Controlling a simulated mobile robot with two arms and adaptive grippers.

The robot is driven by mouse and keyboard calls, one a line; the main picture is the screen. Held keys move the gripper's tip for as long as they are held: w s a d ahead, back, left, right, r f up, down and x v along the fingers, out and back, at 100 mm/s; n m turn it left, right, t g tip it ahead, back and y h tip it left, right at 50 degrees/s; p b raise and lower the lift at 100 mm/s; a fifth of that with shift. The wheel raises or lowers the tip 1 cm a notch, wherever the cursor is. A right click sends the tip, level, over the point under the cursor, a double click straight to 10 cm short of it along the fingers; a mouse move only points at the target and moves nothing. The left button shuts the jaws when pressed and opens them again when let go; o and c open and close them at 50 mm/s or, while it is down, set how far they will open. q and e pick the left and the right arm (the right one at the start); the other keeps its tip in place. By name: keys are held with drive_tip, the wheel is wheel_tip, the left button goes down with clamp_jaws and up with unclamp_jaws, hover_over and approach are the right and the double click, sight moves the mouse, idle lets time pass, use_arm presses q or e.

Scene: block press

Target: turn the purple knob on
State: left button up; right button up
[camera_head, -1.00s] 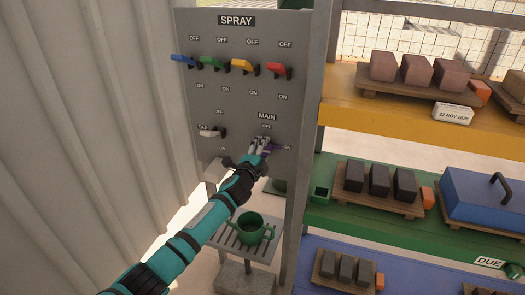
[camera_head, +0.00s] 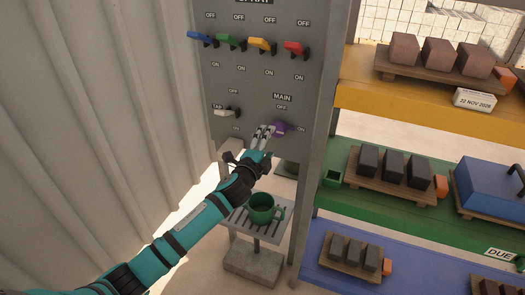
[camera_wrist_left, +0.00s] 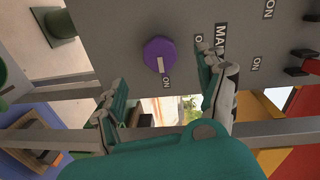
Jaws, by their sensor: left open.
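The purple knob (camera_head: 280,129) is on the grey panel under the MAIN label, with OFF above it and ON to its right. In the left wrist view the round knob (camera_wrist_left: 158,52) is fully uncovered, and its white mark points toward the ON label. My left gripper (camera_head: 263,133) is just left of the knob in the head view. In the wrist view its fingers (camera_wrist_left: 162,78) are spread, with nothing between them and apart from the knob. My right gripper is not in view.
Blue (camera_head: 200,37), green, yellow and red levers sit higher on the panel (camera_head: 265,75). A white tap lever (camera_head: 224,112) is left of the knob. A green mug (camera_head: 262,208) stands on a slatted stand below. Shelves with blocks are at the right.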

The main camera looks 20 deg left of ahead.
use_arm(q)
drive_tip(key=s, duration=0.4)
drive_tip(key=shift+r, duration=0.15)
